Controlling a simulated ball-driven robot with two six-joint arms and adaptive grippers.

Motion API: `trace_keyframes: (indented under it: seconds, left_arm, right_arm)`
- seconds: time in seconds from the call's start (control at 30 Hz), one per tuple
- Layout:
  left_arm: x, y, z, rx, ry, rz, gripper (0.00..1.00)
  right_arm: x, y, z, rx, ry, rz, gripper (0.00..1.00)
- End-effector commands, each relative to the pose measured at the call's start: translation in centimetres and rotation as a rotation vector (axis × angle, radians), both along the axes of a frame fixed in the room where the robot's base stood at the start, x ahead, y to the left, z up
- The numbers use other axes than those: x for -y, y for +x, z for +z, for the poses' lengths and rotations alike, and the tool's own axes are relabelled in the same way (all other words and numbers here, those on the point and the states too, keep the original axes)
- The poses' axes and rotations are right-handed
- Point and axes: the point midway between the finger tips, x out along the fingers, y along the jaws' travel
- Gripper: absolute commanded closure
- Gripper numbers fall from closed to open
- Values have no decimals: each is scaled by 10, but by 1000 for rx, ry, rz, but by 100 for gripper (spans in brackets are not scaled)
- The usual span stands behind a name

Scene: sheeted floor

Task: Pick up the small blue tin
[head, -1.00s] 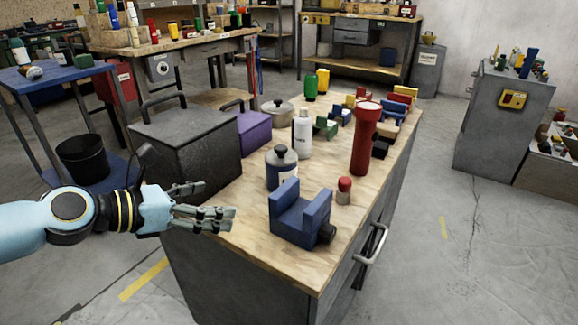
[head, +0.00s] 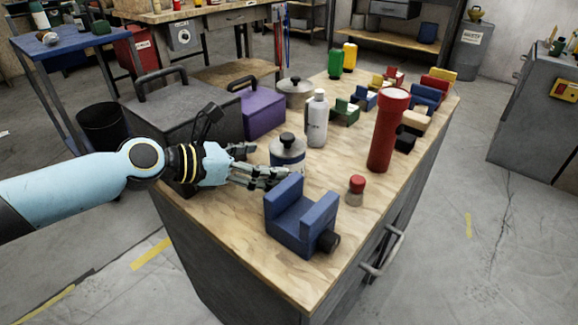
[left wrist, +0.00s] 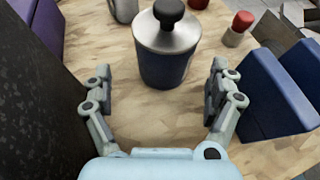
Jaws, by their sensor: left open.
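The small blue tin (head: 287,150) has a silver shoulder and a black knob lid and stands upright on the wooden bench top. In the head view my left gripper (head: 268,166) reaches in from the left and partly covers its lower body. In the left wrist view the tin (left wrist: 166,58) stands ahead of the left gripper (left wrist: 163,92), roughly centred between the two fingers. The fingers are spread wide, one on each side, with gaps to the tin. The left gripper is open and empty. My right gripper is not in view.
A blue vise-like block (head: 300,220) sits close to the right of my left gripper. A red-capped shaker (head: 356,190), a white bottle (head: 317,120) and a red flashlight (head: 387,130) stand nearby. A dark grey box (head: 180,115) and a purple box (head: 262,112) are behind my left arm.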

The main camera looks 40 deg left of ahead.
Motion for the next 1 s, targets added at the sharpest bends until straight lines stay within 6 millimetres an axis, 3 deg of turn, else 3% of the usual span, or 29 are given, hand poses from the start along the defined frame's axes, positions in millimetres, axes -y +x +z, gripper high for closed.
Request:
trace_keyframes:
  seconds: [0.47, 0.73, 1.0]
  left_arm:
    - [26, 48, -23, -1, -2, 1, 9]
    - [28, 51, -23, -1, 0, -1, 9]
    - [27, 51, -23, -1, 0, -1, 42]
  right_arm:
    - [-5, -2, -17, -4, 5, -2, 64]
    - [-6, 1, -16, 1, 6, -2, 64]
    - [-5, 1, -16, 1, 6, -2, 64]
